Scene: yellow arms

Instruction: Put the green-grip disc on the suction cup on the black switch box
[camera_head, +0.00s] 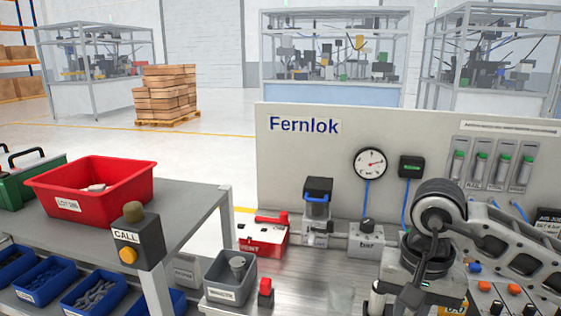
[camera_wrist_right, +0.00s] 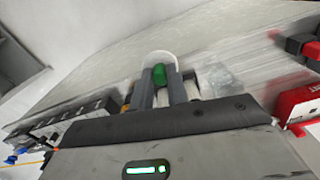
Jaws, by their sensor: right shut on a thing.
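In the right wrist view my right gripper (camera_wrist_right: 163,86) is shut on a green grip (camera_wrist_right: 159,73), with a pale rounded disc (camera_wrist_right: 158,57) just beyond the fingertips. In the head view my right arm fills the lower right, and its fingers and the disc cannot be made out there. A small black box with a green display (camera_head: 411,167) is on the panel. I cannot tell which is the switch box. My left gripper is not in view.
A red VENT box (camera_head: 262,239), a black-topped filter unit (camera_head: 318,190) and a grey bin (camera_head: 230,278) stand on the metal bench. A red bin (camera_head: 92,190) is on the left table. The upright Fernlok panel (camera_head: 300,155) closes off the back.

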